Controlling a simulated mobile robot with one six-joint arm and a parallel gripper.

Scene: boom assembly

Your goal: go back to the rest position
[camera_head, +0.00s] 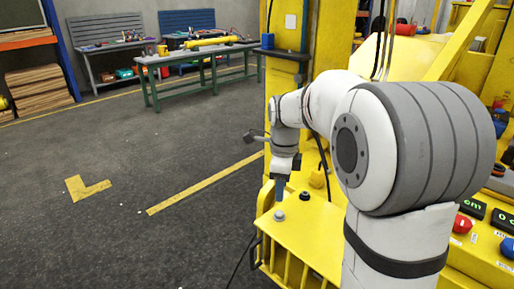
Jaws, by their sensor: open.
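My arm, white and grey, fills the right middle of the head view. Its end reaches away and down, with my gripper (281,186) pointing down above the yellow platform (308,236). The gripper is small and dark here, and the gap between its fingers is hard to make out. I see nothing held in it. A small grey round piece (279,215) sits on the platform just below the gripper. A dark knob (304,196) stands a little to the right of it.
A yellow machine frame (338,35) rises behind my arm. A control panel with a red button (462,224) and a blue button (507,247) lies at the right. A green-legged workbench (200,55) stands at the back. The grey floor (130,150) on the left is mostly clear.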

